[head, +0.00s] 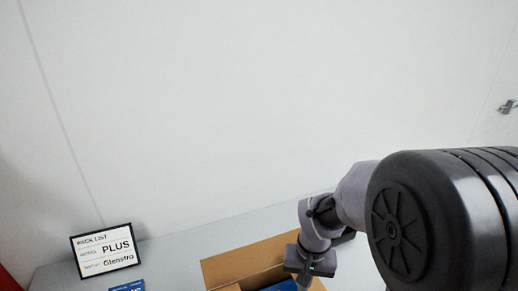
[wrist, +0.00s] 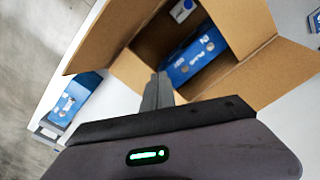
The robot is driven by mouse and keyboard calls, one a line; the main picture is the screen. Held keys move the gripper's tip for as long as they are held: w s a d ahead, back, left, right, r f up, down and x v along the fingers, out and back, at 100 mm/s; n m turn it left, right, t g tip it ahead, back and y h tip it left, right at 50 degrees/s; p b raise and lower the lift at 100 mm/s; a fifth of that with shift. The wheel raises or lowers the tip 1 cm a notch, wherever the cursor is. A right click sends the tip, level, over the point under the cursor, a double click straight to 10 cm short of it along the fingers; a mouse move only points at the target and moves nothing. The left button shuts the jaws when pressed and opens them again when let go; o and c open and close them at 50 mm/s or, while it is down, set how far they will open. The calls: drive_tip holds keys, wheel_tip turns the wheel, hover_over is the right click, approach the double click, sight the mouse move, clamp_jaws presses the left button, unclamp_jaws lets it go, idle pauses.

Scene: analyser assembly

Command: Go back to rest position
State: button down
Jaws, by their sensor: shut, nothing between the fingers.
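My gripper (wrist: 158,92) shows in the wrist view, its fingers together and empty, pointing at the open cardboard box. In the head view my arm reaches down at the lower right, with its end over the box; the fingertips are hidden there. The cardboard box (wrist: 126,48) has its flaps spread open. In the head view the cardboard box (head: 243,262) is at the bottom edge, partly cut off.
A pick list sign (head: 105,251) stands on the grey table (head: 190,243), with a blue item (head: 127,286) in front of it. Another blue box (wrist: 72,100) lies left of the cardboard box in the wrist view. A white wall rises behind the table.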

drive_tip(key=s+r+m+t+y+b, duration=0.1)
drive_tip(key=s+r+b, duration=0.3)
drive_tip(key=s, duration=0.4)
drive_tip(key=s+r+m+t+b, duration=0.1)
drive_tip(key=s+r+t+b, duration=0.2)
drive_tip(key=s, duration=0.5)
wheel_tip(320, 180, up, 2)
drive_tip(key=shift+s+a+m+t+y+b, duration=0.3)
drive_tip(key=shift+t+y+b, duration=0.1)
drive_tip(key=shift+t, duration=0.2)
drive_tip(key=shift+w+r, duration=0.1)
